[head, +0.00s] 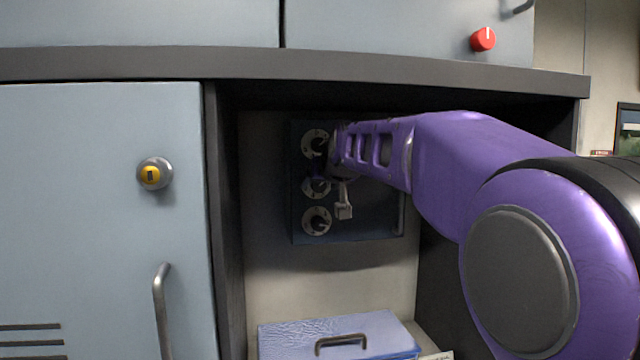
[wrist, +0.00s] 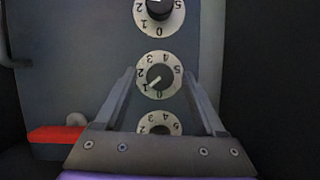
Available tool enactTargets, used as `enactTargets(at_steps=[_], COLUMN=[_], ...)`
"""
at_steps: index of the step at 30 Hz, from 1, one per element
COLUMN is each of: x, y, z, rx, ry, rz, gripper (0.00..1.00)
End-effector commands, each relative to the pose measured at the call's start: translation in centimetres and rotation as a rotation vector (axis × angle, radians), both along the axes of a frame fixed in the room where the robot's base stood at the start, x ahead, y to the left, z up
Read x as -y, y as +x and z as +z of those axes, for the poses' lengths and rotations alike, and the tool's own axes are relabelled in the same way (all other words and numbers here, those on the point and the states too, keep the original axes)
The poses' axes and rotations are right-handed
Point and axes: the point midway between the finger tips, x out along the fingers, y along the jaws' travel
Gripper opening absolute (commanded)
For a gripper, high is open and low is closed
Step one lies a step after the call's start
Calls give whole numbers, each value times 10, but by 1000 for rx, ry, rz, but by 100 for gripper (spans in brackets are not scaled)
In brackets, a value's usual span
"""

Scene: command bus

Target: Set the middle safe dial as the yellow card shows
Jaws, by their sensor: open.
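The blue-grey safe (head: 360,225) stands in a dark recess, with three round dials in a column at its left in the head view. The middle safe dial (head: 316,186) also shows in the wrist view (wrist: 158,75), where the numerals look upside down. Its white pointer mark aims lower left in that view, close to the 1. My gripper (wrist: 158,88) is open, with one finger on each side of the middle dial; I cannot tell whether they touch it. The top dial (head: 317,143) and bottom dial (head: 316,220) are beside it. I see no yellow card.
A blue case (head: 335,335) with a dark handle lies below the safe. A cabinet door (head: 90,220) with a yellow-centred lock (head: 154,174) stands to the left. A red knob (head: 483,39) is above. A red part (wrist: 65,134) shows in the wrist view.

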Motion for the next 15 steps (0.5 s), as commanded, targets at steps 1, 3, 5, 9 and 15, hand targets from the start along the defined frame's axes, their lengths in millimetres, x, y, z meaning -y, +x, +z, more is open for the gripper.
enactTargets(at_steps=[1, 3, 5, 9, 15], x=[0, 0, 0, 0, 0], y=[0, 0, 0, 0, 0], z=[0, 0, 0, 0, 0], rx=[0, 0, 0, 0, 0], ry=[0, 0, 0, 0, 0], rz=[0, 0, 0, 0, 0], gripper=[72, 72, 67, 41, 5])
